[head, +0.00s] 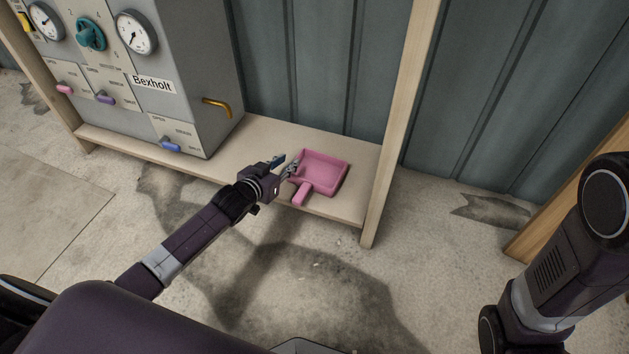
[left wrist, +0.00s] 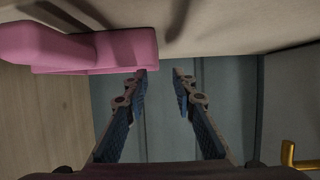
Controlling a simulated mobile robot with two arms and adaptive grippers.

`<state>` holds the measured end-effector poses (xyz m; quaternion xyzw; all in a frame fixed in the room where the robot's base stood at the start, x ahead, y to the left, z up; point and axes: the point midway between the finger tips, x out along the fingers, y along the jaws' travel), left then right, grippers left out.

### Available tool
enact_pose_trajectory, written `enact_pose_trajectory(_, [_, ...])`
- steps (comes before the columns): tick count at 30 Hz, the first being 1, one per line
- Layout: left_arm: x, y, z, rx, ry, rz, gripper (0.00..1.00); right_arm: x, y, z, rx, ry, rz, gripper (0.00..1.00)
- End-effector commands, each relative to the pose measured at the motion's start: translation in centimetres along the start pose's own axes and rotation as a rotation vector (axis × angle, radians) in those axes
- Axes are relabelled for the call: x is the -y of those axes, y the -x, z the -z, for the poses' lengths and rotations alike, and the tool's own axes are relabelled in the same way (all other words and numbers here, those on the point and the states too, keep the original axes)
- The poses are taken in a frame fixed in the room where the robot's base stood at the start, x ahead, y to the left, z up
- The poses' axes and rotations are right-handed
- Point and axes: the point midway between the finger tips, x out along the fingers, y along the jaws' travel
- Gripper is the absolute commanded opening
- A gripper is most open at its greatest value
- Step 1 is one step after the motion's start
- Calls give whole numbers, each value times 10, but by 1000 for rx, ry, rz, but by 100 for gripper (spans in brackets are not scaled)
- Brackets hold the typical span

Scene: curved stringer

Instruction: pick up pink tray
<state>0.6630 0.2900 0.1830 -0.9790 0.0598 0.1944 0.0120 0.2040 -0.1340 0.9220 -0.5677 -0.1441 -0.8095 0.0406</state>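The pink tray (head: 325,172) lies on the low wooden shelf, near its right end, with its short handle pointing toward me over the shelf's front edge. My left gripper (head: 285,165) is at the tray's left side, close to its rim. In the left wrist view the tray (left wrist: 100,50) fills the upper left, and its edge reaches the tip of one finger. The left gripper (left wrist: 164,72) is open there, with a clear gap between its fingers. Whether a finger touches the tray I cannot tell. My right gripper is out of view.
A grey control box (head: 185,60) with gauges and a yellow handle (head: 216,107) stands on the shelf (head: 260,135) left of the tray. A wooden post (head: 396,130) rises just right of the tray. Corrugated wall panels (head: 310,70) are behind. The floor in front is clear.

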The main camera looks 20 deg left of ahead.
Motion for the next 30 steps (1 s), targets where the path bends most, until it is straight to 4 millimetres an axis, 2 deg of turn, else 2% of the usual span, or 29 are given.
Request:
enact_pose_trajectory(5, [-2,-12,-6,-1,0,-1,25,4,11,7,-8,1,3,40])
enact_pose_trajectory(9, [-4,-28,-10,-2,0,-1,25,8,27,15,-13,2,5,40])
enact_pose_trajectory(15, [-5,-48,-9,0,-1,0,25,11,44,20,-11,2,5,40])
enact_pose_trajectory(26, [-5,-52,-6,2,0,0,25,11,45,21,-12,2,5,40])
enact_pose_trajectory(30, [-5,-52,-6,2,0,0,10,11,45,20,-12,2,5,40])
